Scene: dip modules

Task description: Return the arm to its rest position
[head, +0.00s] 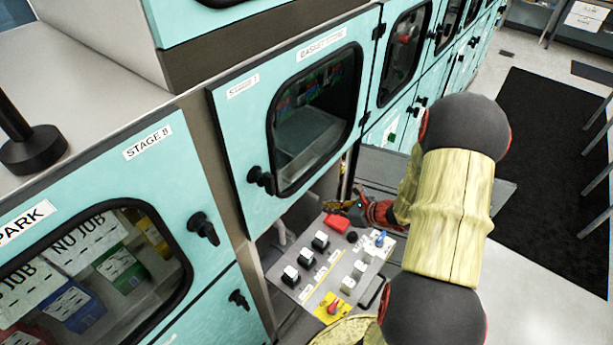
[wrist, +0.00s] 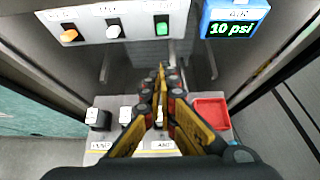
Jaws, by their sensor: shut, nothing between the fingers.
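My arm (head: 452,215) crosses the right half of the head view, in a yellow fabric sleeve with dark round joints. My gripper (head: 338,205) is at its far end, beside the "Stage 7" door and over the far edge of a grey control panel (head: 313,290). In the wrist view, the fingers of my gripper (wrist: 163,75) come together at the tips, shut and empty. They point between an upper switch panel (wrist: 135,27) and the lower control panel (wrist: 134,101). Whether they touch anything is unclear.
The teal "Stage 7" door (head: 245,120) and "Stage 8" door (head: 185,150) have protruding black knobs. Open floor with a black mat (head: 550,150) lies at right.

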